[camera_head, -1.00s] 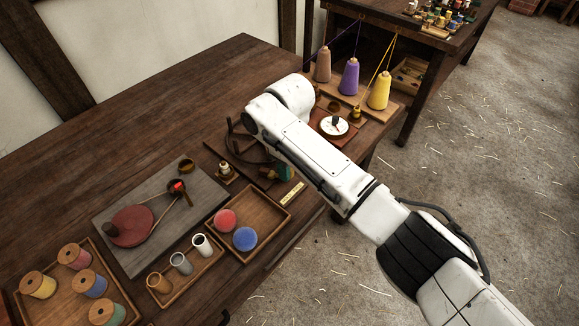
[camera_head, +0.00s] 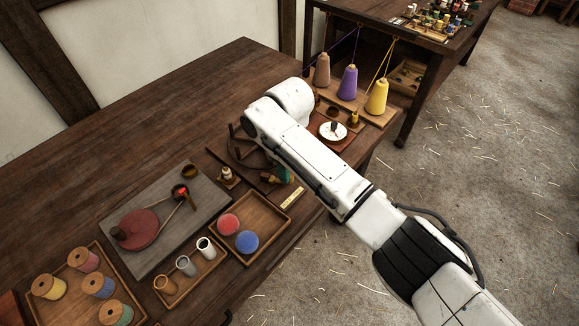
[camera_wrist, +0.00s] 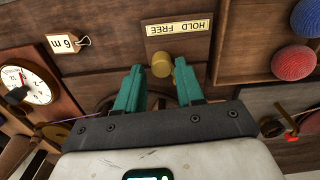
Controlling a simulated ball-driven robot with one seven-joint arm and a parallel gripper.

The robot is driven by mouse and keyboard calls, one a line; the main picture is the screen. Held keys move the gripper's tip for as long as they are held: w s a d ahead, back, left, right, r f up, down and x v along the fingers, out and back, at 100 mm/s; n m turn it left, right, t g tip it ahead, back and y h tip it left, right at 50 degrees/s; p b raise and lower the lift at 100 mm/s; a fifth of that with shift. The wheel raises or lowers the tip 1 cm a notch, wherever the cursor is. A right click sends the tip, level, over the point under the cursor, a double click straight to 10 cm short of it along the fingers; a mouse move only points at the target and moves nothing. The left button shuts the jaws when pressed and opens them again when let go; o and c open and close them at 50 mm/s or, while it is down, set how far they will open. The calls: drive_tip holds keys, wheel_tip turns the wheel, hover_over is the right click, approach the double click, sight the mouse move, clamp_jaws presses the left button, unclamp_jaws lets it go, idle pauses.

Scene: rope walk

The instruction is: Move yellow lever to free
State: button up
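The yellow lever shows as a short yellow knob (camera_wrist: 162,65) in the wrist view. It lies just beyond and between my teal fingertips, close to a pale label (camera_wrist: 178,28) reading HOLD and FREE, upside down here. The knob is nearer the label's left half, where FREE is. My gripper (camera_wrist: 160,78) is open, a finger on either side of the gap; whether either touches the knob I cannot tell. In the head view my gripper is largely hidden by my arm, the label (camera_head: 292,197) shows beside it, and I cannot make out the lever.
A tray with a red and a blue ball (camera_head: 246,241) stands close by on the left. A white dial (camera_head: 332,131) and yarn cones (camera_head: 348,84) stand behind my arm. A tag marked 6 m (camera_wrist: 66,42) lies near the dial. The table's back left is bare.

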drive_tip(key=shift+r+p, duration=2.05)
drive_tip(key=shift+r, duration=0.45)
drive_tip(key=shift+f, duration=0.1)
drive_tip(key=shift+y, duration=0.8)
drive_tip(key=s+f, duration=0.1)
drive_tip(key=s+a, duration=0.1)
drive_tip(key=s+f, duration=0.1)
drive_tip(key=s, duration=0.1)
drive_tip(key=shift+a+f, duration=0.2)
drive_tip(key=shift+f, duration=0.15)
drive_tip(key=s, duration=0.1)
drive_tip(key=s+d+f+m+y, duration=0.1)
drive_tip(key=s, duration=0.1)
drive_tip(key=s+d+m+t, duration=0.1)
drive_tip(key=shift+s+d+f+y, duration=0.2)
drive_tip(key=shift+s+f+y, duration=0.1)
drive_tip(key=shift+f+y, duration=0.1)
drive_tip(key=s+d+r+m+t+h, duration=0.15)
drive_tip(key=s+d+m, duration=0.35)
drive_tip(key=s+d, duration=0.75)
drive_tip(key=s+d+m+t+h, duration=0.2)
drive_tip(key=s+d+m, duration=0.2)
drive_tip(key=s+d, duration=0.85)
drive_tip(key=s+d+f+g, duration=0.3)
drive_tip(key=s+d+f, duration=0.1)
drive_tip(key=s+f, duration=0.1)
drive_tip(key=shift+s+m, duration=0.2)
drive_tip(key=shift+m, duration=0.2)
